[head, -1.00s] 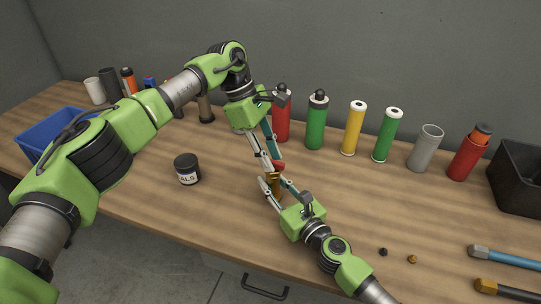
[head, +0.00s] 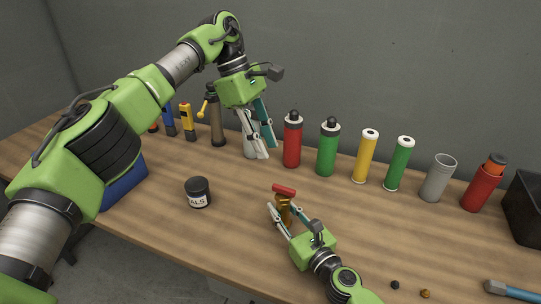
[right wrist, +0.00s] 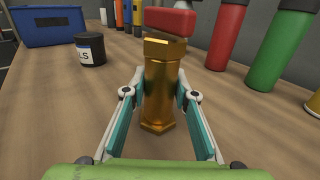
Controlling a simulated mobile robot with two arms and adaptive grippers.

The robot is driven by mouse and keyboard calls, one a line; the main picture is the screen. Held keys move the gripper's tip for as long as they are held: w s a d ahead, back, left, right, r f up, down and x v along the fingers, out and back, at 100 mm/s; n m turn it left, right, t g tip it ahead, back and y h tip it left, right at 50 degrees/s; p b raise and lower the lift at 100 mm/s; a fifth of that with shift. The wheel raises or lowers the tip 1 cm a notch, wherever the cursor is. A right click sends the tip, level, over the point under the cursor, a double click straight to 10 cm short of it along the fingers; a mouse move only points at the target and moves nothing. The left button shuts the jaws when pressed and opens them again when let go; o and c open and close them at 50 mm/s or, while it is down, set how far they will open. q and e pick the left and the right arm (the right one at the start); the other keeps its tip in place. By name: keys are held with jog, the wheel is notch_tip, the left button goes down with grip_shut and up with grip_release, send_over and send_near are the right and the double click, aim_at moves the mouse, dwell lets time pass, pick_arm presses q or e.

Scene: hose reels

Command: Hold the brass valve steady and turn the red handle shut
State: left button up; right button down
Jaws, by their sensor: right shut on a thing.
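The brass valve (head: 284,212) stands upright on the wooden table, with its red handle (head: 284,190) on top. My right gripper (head: 279,218) is shut on the valve's body from the front right. In the right wrist view the hexagonal brass body (right wrist: 162,88) stands between the two fingers, and the red handle (right wrist: 171,23) lies crosswise above it. My left gripper (head: 269,152) is raised behind and left of the valve, apart from the handle. Its fingers point down, stand apart and hold nothing.
A black-lidded jar (head: 199,193) stands left of the valve. Red (head: 292,141), green (head: 327,148) and yellow (head: 366,157) cylinders line the back, with a grey cup (head: 438,178) further right. A blue bin (head: 125,187) is at left. The table around the valve is fairly clear.

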dwell(0.4)
jog(key=c, duration=1.6)
grip_release()
jog(key=shift+a, duration=0.1)
jog(key=shift+o, duration=0.2)
